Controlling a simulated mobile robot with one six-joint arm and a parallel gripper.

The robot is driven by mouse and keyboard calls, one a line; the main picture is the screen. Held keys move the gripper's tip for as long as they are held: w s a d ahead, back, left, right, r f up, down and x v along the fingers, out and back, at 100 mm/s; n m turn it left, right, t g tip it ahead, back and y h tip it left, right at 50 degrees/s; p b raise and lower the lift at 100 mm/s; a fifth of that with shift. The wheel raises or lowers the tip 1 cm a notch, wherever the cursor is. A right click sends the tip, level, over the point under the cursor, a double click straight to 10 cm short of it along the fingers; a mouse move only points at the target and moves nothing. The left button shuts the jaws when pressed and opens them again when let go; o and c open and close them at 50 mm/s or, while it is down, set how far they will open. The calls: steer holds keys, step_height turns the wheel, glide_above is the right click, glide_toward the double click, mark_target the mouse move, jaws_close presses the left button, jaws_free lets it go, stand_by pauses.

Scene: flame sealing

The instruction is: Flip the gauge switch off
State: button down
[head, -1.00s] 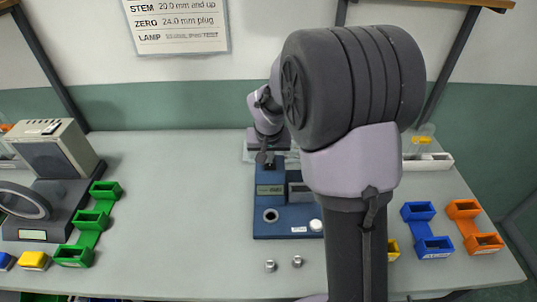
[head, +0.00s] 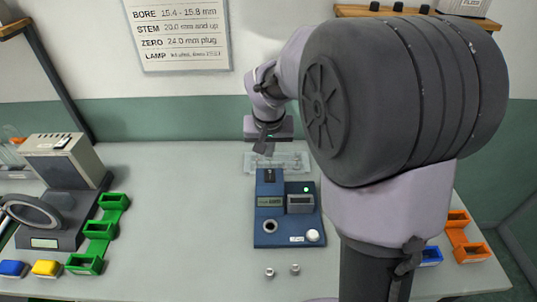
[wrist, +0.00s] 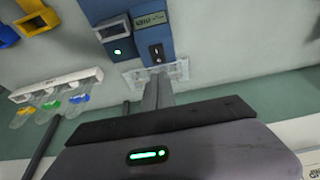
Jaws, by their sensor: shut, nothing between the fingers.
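The blue gauge block (head: 261,228) stands on the table, with a lit display (head: 269,202) and a grey box (head: 300,204) bearing a green lamp (head: 306,189). The black gauge switch (head: 270,175) is at its back end; it also shows in the wrist view (wrist: 157,54) as a dark plate with a small lever, whose position is too small to read surely. My gripper (head: 263,150) is shut and empty, above and behind the block. In the wrist view its fingers (wrist: 159,82) are together and point toward the switch, apart from it.
A clear plate (head: 290,161) lies behind the block. Green bins (head: 100,229) and a grey instrument (head: 62,162) stand left; orange bins (head: 470,250) are right. Two metal plugs (head: 270,272) lie in front. My arm hides much of the right side.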

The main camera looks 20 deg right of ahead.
mark_target(270, 172)
steer(key=shift+s+r, duration=0.15)
steer(key=shift+r, duration=0.35)
steer(key=w+n+p, duration=0.1)
steer(key=n, duration=0.5)
steer(key=w+d+n+g+p, duration=0.1)
steer(key=n, duration=0.5)
steer(key=w+d+n+g+p, duration=0.1)
steer(key=n+p, duration=0.1)
steer(key=n, duration=0.4)
steer(key=shift+w+r+y, duration=0.3)
steer(key=shift+r+y, duration=0.05)
steer(key=shift+y, duration=0.05)
steer(key=f+b, duration=0.1)
steer(key=f, duration=0.3)
steer(key=w+f+b, duration=0.1)
steer(key=f+b, duration=0.1)
steer(key=f, duration=0.3)
steer(key=f+b, duration=0.1)
steer(key=f, duration=0.4)
steer(key=shift+w+d+b, duration=0.3)
steer(key=shift+d+b, duration=0.05)
steer(key=shift+d, duration=0.05)
